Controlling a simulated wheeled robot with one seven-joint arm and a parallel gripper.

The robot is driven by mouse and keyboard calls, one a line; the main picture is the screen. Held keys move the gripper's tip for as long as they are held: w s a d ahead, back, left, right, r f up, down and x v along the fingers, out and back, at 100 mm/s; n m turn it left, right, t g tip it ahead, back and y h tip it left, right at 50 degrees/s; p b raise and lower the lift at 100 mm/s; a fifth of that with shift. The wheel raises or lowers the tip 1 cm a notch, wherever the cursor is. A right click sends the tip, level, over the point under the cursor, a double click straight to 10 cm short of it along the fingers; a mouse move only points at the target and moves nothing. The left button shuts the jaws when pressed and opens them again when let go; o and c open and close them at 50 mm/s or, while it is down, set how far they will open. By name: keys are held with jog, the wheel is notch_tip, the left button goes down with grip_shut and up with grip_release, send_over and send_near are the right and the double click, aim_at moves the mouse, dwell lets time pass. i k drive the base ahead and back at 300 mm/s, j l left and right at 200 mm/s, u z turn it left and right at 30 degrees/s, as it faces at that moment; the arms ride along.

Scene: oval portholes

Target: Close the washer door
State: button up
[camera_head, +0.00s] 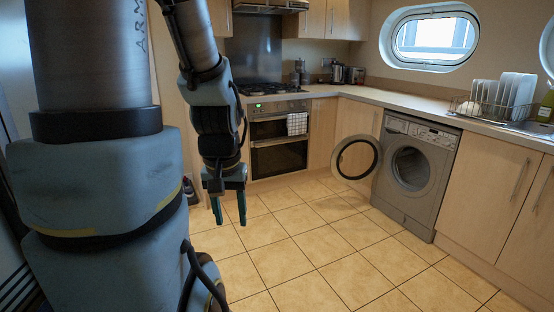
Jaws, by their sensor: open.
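A grey front-loading washer (432,147) stands under the counter on the right side. Its round door (372,142), a dark ring with a clear middle, is swung wide open to the left of the drum opening (410,168). My gripper (229,207) hangs pointing down in the middle left of the picture, with its two teal-tipped fingers apart and nothing between them. It is well to the left of the washer door and apart from it.
An oven (279,140) with a checked towel (297,123) is at the back. Cabinets (503,180) flank the washer. A dish rack (492,108) stands on the counter (400,98). The tiled floor (300,235) between my arm and the washer is clear.

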aim_at(337, 158)
jog(key=i+j, duration=0.1)
jog(key=i, duration=0.25)
jog(key=i+j+u, duration=0.1)
jog(key=i, duration=0.3)
jog(key=i+l+z, duration=0.15)
jog(key=i+z, duration=0.35)
jog(key=i, duration=0.4)
jog(key=i+j+z, duration=0.25)
jog(key=i+z, duration=0.25)
jog(key=i, duration=0.4)
jog(key=i+z, duration=0.1)
jog(key=i, duration=1)
jog(key=i+l+u, duration=0.15)
jog(key=i+u, duration=0.15)
jog(key=u, duration=0.15)
jog(key=i+l+u, duration=0.25)
jog(key=u, duration=0.25)
jog(key=i+l+u, duration=0.3)
jog(key=u, duration=0.15)
jog(key=i+l+u, duration=0.15)
jog(key=l+u, duration=0.3)
jog(key=l, duration=0.05)
